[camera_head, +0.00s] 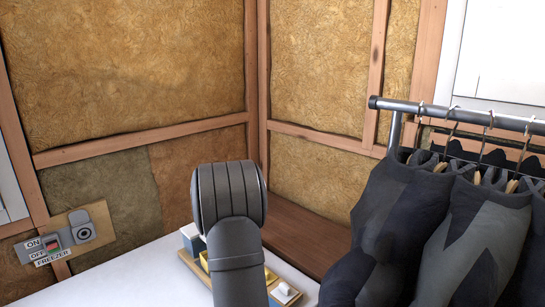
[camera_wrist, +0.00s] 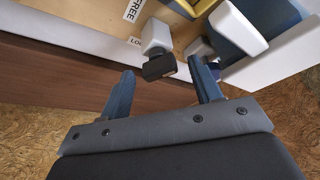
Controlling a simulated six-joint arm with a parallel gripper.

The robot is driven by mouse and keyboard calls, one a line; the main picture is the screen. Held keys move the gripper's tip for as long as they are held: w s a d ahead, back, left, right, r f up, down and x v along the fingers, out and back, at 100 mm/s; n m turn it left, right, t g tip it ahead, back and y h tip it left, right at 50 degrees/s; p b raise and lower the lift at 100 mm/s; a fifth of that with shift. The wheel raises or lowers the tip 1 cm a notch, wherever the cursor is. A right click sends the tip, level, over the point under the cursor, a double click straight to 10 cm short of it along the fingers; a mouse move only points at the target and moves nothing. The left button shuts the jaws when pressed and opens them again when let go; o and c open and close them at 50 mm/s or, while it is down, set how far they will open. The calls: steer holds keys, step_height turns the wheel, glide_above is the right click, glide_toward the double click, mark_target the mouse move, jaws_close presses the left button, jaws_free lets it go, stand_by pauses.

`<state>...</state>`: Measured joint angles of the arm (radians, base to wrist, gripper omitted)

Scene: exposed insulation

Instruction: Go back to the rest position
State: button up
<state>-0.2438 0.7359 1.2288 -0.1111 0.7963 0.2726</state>
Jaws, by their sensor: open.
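My gripper (camera_wrist: 162,95) shows in the wrist view with its two dark blue-grey fingers spread apart and nothing between them. Beyond the fingertips is a white block with a black end (camera_wrist: 158,50), mounted on a wooden board (camera_wrist: 110,15) with labels reading "FREE" and "LOC", the latter partly cut off. The gripper looks close to this block, but I cannot tell whether it touches it. In the head view my grey arm stands in the middle and hides the gripper and part of the wooden board (camera_head: 190,258) on the white table.
A rack rail (camera_head: 455,115) with dark garments (camera_head: 400,215) on hangers stands at the right. A switch panel (camera_head: 75,238) labelled ON, OFF and FREEZER is on the left wall. A brown wooden ledge (camera_head: 305,235) lies behind the white table (camera_head: 150,275). Insulation walls enclose the corner.

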steer(key=shift+a+m+h, duration=0.1)
steer(key=shift+m+h, duration=0.3)
steer(key=shift+m, duration=0.5)
steer(key=shift+r, duration=0.15)
steer(key=d+v, duration=0.1)
steer(key=v, duration=1.6)
steer(key=shift+a, duration=0.3)
